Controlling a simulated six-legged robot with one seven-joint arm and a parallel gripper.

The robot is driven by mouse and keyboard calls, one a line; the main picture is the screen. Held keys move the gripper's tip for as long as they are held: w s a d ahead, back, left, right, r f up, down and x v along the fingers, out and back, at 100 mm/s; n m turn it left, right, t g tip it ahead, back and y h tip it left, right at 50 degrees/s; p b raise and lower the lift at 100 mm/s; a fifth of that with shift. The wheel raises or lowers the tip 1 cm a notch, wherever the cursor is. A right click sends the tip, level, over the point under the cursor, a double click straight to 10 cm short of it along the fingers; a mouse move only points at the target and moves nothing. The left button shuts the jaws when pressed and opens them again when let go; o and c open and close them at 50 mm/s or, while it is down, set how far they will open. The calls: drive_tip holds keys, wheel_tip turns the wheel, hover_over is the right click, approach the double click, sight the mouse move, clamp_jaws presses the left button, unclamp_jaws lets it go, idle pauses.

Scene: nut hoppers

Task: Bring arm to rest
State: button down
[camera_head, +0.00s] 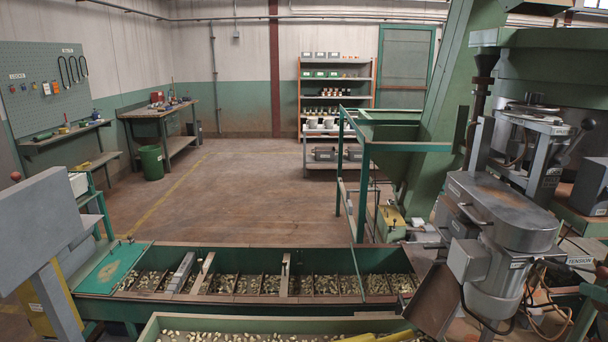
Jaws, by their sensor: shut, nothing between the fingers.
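No part of my arm that I can be sure of shows in the head view, and my gripper is not in view. A long green trough (110,267) runs across the front, split by dividers into compartments holding small pale nuts. A second green hopper (150,327) with loose nuts lies nearer, cut off by the bottom edge. Yellow pieces at its lower right edge are cut off, and I cannot tell what they are.
A grey machine (505,212) fills the right side, beside a green sloping chute (437,120). A grey panel (42,215) stands close at left. Beyond the trough, open floor (255,195) reaches to shelves (336,75), a workbench (158,111) and a green bin (151,162).

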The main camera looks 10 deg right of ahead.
drive_tip(key=w+a+f+n+g+y, duration=0.1)
drive_tip(key=w+a+y, duration=0.15)
drive_tip(key=a, duration=0.45)
drive_tip(key=w+a+f+n+g+y, duration=0.1)
drive_tip(key=w+a+f+g, duration=0.15)
drive_tip(key=a, duration=0.45)
drive_tip(key=w+a+f+g+y, duration=0.1)
drive_tip(key=w+a+y, duration=0.1)
drive_tip(key=w+a, duration=0.35)
drive_tip(key=s+a+f+n+g+h, duration=0.1)
drive_tip(key=s+a+f, duration=0.1)
drive_tip(key=a, duration=0.8)
drive_tip(key=s+a+f+n+g+h, duration=0.1)
drive_tip(key=s+a+f+g+h, duration=0.1)
drive_tip(key=a, duration=0.8)
drive_tip(key=shift+s+a+f+n, duration=0.3)
drive_tip(key=shift+s+a+f, duration=0.15)
drive_tip(key=shift+s, duration=0.8)
drive_tip(key=c, duration=2.1)
unclamp_jaws()
